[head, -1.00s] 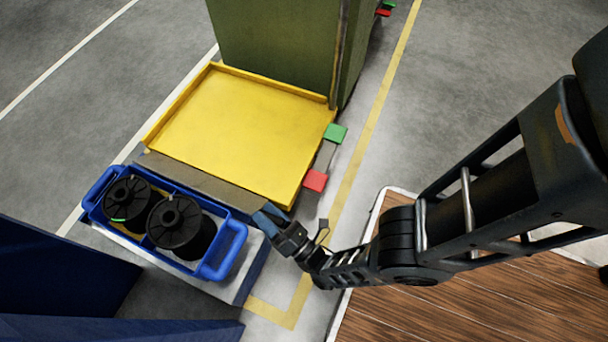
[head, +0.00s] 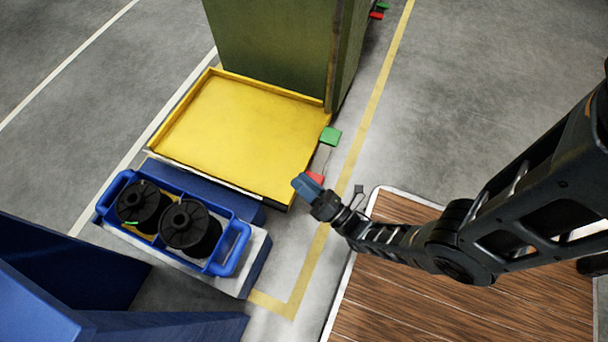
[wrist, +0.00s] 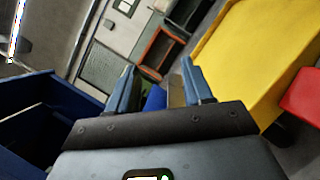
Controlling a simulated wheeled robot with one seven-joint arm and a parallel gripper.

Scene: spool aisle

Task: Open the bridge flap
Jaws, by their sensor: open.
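The bridge flap (head: 205,188) lies between the yellow tray and the blue crate. It shows a blue face with a thin pale edge along the tray's near side; I cannot tell its exact tilt. My gripper (head: 305,186) is open and empty, with blue fingertips, just off the tray's near right corner and right of the flap, overlapping a red tab (head: 315,177) in the picture. In the wrist view my gripper (wrist: 160,88) has nothing clearly held between its fingers; a blue patch and a tan strip show beyond. The red tab (wrist: 302,96) is apart, at right.
The yellow tray (head: 245,130) is empty, before a green cabinet (head: 270,50). A green tab (head: 330,135) is on its right side. The blue crate (head: 235,245) holds two black spools (head: 187,225) on a pale stand. Blue panels stand lower left. The aisle floor right of the tray is clear.

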